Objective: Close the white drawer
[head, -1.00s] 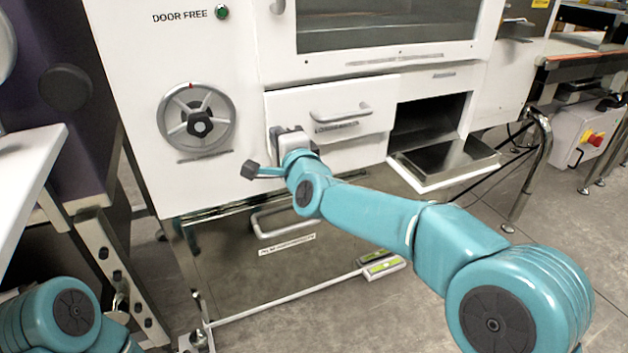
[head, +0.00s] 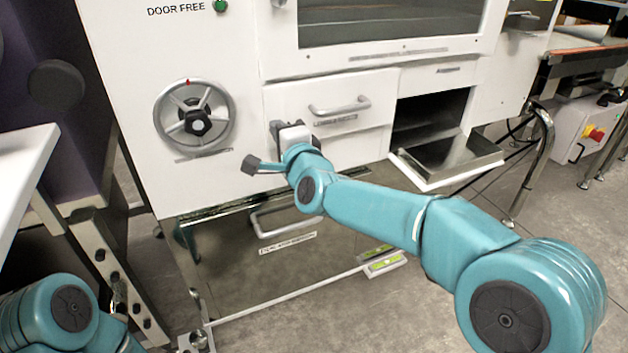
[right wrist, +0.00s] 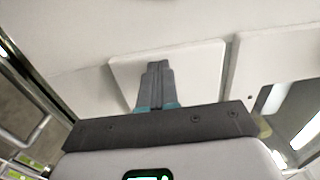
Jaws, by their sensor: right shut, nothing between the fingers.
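The white drawer (head: 292,103) has a pale bar handle and a small label on its front, in the middle of the white machine. Its front appears to stand slightly proud of the machine; how far is hard to tell. My right gripper (head: 275,128) is at the lower left of this front, with its fingers shut and empty. In the right wrist view the shut fingers (right wrist: 158,66) overlap a white panel (right wrist: 200,72); I cannot tell whether they touch it. My left gripper is not in view; only part of the left arm shows at the bottom left.
Right of the drawer, an open dark compartment has a metal flap (head: 450,160) sticking out. A handwheel (head: 195,118) is to the left. Below is a metal panel (head: 230,260) with a handle. A white table edge (head: 25,170) is at far left. Floor shows at lower right.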

